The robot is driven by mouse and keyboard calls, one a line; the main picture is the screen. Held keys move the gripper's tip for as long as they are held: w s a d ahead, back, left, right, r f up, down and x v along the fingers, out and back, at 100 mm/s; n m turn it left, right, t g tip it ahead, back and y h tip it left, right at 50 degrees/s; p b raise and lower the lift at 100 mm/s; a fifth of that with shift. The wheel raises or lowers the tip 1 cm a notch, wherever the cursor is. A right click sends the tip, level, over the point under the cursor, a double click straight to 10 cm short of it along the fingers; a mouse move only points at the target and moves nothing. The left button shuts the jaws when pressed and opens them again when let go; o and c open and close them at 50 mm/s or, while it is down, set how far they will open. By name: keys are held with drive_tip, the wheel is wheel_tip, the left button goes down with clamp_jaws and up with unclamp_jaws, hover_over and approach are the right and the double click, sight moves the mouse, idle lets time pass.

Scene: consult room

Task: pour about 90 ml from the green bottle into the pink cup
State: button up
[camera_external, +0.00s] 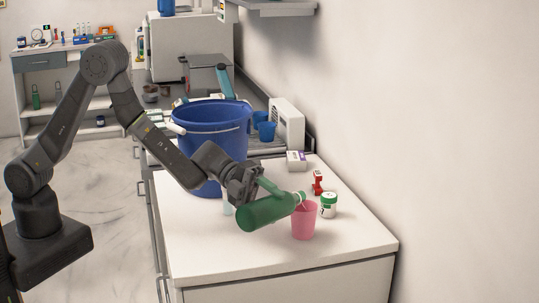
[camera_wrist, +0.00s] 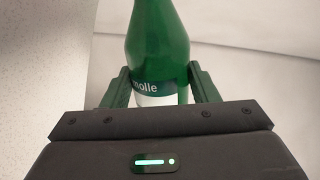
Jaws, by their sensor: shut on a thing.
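The green bottle (camera_external: 268,212) is tilted nearly level above the white counter, its neck to the right over the pink cup. My gripper (camera_external: 250,190) is shut on the green bottle. In the wrist view the bottle (camera_wrist: 158,45) stands between the two fingers of my gripper (camera_wrist: 160,88), with part of a dark and white label showing. The pink cup (camera_external: 304,224) stands upright on the counter, with the bottle's mouth at its rim. Whether liquid is flowing, and the level inside the cup, I cannot tell.
A large blue bucket (camera_external: 212,125) stands behind my gripper. A small white box (camera_external: 296,161) lies farther back. The counter's front (camera_external: 250,267) is clear.

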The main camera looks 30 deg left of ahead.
drive_tip(key=f+m+b, duration=0.1)
drive_tip(key=f+b, duration=0.1)
drive_tip(key=b, duration=0.1)
drive_tip(key=shift+s+f+b, duration=0.2)
drive_tip(key=shift+b, duration=0.2)
drive_tip(key=m+b, duration=0.1)
drive_tip(key=b, duration=0.1)
drive_tip(key=shift+s+r+t+b, duration=0.1)
drive_tip(key=shift+t+b, duration=0.3)
drive_tip(key=shift+a+r, duration=0.1)
drive_tip(key=shift+r, duration=0.25)
drive_tip(key=shift+m, duration=0.3)
drive_tip(key=shift+f, duration=0.15)
drive_tip(key=shift+s+f+m+t+b, duration=0.15)
drive_tip(key=shift+f+m+t+b, duration=0.15)
drive_tip(key=shift+b, duration=0.9)
